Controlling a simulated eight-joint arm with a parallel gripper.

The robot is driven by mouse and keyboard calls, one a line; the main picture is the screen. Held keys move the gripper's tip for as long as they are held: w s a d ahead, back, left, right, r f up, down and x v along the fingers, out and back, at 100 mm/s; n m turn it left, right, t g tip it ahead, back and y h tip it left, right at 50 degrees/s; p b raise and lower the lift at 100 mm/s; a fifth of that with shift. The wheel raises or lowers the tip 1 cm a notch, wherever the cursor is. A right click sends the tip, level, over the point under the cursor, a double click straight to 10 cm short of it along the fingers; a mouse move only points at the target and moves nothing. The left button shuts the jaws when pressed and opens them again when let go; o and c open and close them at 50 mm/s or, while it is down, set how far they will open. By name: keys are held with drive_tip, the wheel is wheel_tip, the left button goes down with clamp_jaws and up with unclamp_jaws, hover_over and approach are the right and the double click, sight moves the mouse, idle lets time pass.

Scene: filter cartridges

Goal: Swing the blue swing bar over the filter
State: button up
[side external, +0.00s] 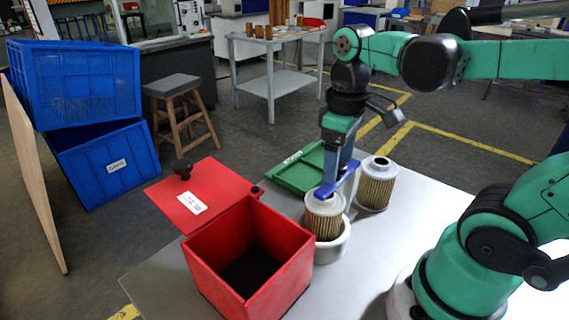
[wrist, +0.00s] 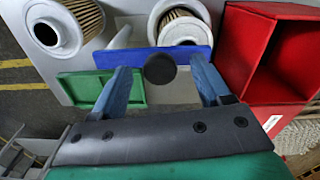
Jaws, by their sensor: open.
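The blue swing bar (side external: 348,180) is level beside a white post (wrist: 121,37). In the wrist view the bar (wrist: 130,57) crosses the near edge of the white holder (side external: 333,245); in the side view one end overlaps the filter's top. The pleated filter (side external: 323,222) stands upright in the holder, and most of its top shows in the wrist view (wrist: 181,17). My gripper (side external: 338,175) is down at the bar. In the wrist view its fingers (wrist: 160,66) are apart, with a black round knob (wrist: 160,70) between them. Contact with bar or knob cannot be told.
A second filter (side external: 377,188) stands on the table behind the holder. An open red box (side external: 250,262) with its lid (side external: 190,200) folded back stands at the left front. A green tray (side external: 295,172) lies behind the holder. Bare table shows at the right front.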

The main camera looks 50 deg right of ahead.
drive_tip(key=shift+r, duration=0.1)
drive_tip(key=shift+r, duration=2.75)
drive_tip(key=w+a+f+m+t, duration=0.1)
drive_tip(key=w+a+f+t, duration=0.2)
drive_tip(key=f+t, duration=0.3)
drive_tip(key=shift+w+a+f+m+t, duration=0.25)
drive_tip(key=shift+w+a+m+t, duration=0.1)
drive_tip(key=shift+w+t, duration=0.3)
